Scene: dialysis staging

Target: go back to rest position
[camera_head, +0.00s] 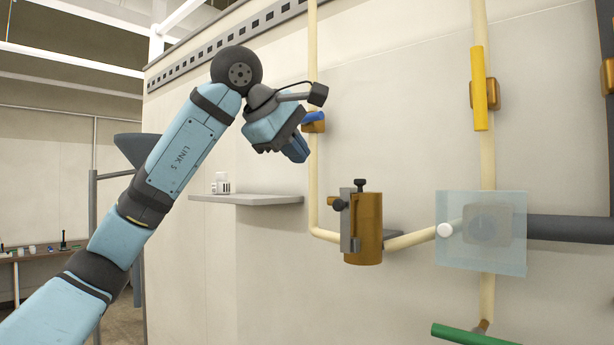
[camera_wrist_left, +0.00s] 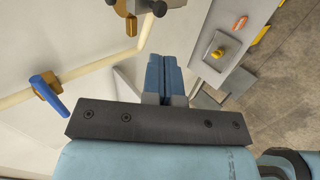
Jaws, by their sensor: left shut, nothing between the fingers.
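My left arm reaches up from the lower left in the head view. Its gripper (camera_head: 297,151) is raised in front of the wall, just left of the cream vertical pipe and below a blue valve handle (camera_head: 314,117). In the left wrist view the two blue fingers of the gripper (camera_wrist_left: 164,62) lie side by side, shut with nothing between them. The blue handle also shows in the left wrist view (camera_wrist_left: 47,96), to the left and apart from the fingers. My right gripper is not in view.
A brass cylinder (camera_head: 367,235) with a grey clamp sits on the pipework. A yellow handle (camera_head: 479,88), a clear panel (camera_head: 510,254) and a green handle (camera_head: 470,335) are to the right. A small grey shelf (camera_head: 260,199) holds a small white jar (camera_head: 222,184).

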